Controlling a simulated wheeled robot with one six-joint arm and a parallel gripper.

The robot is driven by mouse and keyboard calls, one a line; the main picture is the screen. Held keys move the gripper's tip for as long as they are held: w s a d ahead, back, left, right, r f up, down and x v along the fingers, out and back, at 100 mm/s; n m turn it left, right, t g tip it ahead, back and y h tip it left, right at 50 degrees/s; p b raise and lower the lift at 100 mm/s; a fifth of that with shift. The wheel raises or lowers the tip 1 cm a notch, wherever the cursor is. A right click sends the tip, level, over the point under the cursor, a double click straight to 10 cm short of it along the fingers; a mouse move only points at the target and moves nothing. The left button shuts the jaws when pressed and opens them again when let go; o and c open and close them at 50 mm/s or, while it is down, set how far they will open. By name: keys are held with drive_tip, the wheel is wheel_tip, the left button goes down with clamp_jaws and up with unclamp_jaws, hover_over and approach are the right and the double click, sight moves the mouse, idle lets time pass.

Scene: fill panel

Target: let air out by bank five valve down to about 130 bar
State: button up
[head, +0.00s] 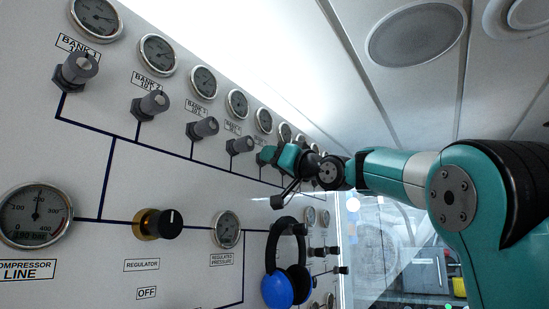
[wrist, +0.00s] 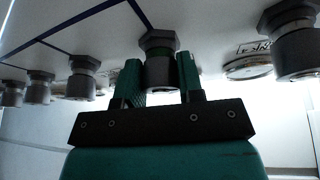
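The bank five valve (wrist: 160,74) is a grey knob on a dark hex base, seen at the top middle in the wrist view. My gripper (wrist: 161,78) has one green finger on each side of this knob, with no clear gap showing, so it looks shut on it.
Bank one (head: 76,70), two (head: 150,105) and three (head: 203,128) valves stick out farther left. Blue headphones (head: 279,289) hang below my gripper. A regulator knob (head: 158,223) and the compressor line gauge (head: 35,215) are lower left. More valves (wrist: 82,84) line up beyond.

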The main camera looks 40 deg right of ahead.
drive_tip(key=shift+c, duration=1.4)
drive_tip(key=shift+f+n+y+b, duration=0.35)
drive_tip(key=shift+n+b, duration=0.35)
drive_tip(key=shift+b, duration=0.3)
drive_tip(key=shift+d+r+n+y+b, duration=0.15)
drive_tip(key=shift+n+y+b, duration=0.55)
drive_tip(key=shift+n, duration=0.5)
drive_tip(key=shift+r+n+g+y, duration=0.2)
drive_tip(key=shift+n+g+y, duration=0.15)
drive_tip(key=shift+n, duration=0.15)
drive_tip(key=o, duration=0.9)
